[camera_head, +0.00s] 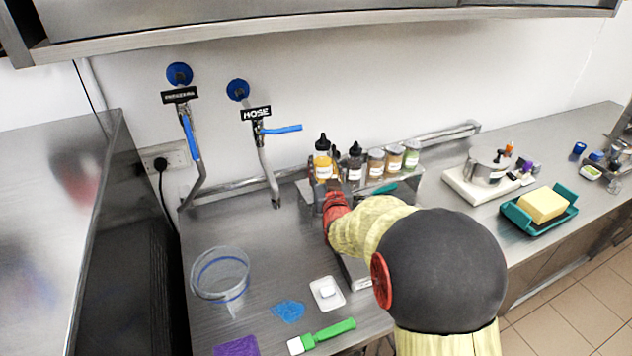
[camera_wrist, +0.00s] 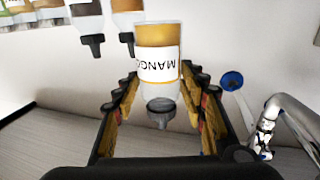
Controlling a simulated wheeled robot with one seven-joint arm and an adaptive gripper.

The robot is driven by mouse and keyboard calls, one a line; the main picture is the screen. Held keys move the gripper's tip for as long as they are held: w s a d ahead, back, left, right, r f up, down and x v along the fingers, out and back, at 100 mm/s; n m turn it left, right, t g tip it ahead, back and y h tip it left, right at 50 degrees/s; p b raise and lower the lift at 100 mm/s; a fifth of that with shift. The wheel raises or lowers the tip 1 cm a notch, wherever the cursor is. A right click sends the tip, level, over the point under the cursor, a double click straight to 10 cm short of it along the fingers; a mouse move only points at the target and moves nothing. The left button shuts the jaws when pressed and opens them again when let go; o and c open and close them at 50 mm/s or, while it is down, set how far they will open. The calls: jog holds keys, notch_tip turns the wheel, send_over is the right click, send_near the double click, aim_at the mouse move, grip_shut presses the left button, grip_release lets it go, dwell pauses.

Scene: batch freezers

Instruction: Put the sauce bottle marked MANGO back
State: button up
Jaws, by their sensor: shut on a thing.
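The sauce bottle marked MANGO (camera_head: 323,164) stands upright at the left end of the row at the back of the counter, in the head view. It has yellow-orange sauce, a white label and a nozzle cap. In the wrist view the MANGO bottle (camera_wrist: 158,66) appears inverted, its lettering upside down and its nozzle pointing down the picture. My gripper (camera_wrist: 162,108) is shut on it, with a finger on each side. In the head view my gripper (camera_head: 323,191) is partly hidden by my arm. Whether the bottle's base touches the shelf is hidden.
Another sauce bottle (camera_head: 355,160) and several jars (camera_head: 395,158) stand close to the right on a steel shelf. Two taps hang at the left.

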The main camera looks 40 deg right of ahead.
jog(key=shift+w+d+f+b, duration=0.3)
jog(key=shift+w+f, duration=0.7)
jog(key=shift+f, duration=0.55)
jog(key=shift+w+d+f+b, duration=0.3)
jog(key=shift+w+f, duration=0.65)
jog(key=shift+f, duration=0.65)
jog(key=shift+w+d+f+b, duration=0.2)
jog(key=shift+w+f+b, duration=0.2)
jog(key=shift+w+f, duration=0.9)
jog(key=shift+s+f, duration=0.3)
jog(key=shift+f, duration=0.05)
jog(key=shift+f+b, duration=0.1)
jog(key=shift+b, duration=0.2)
jog(key=o, duration=1.3)
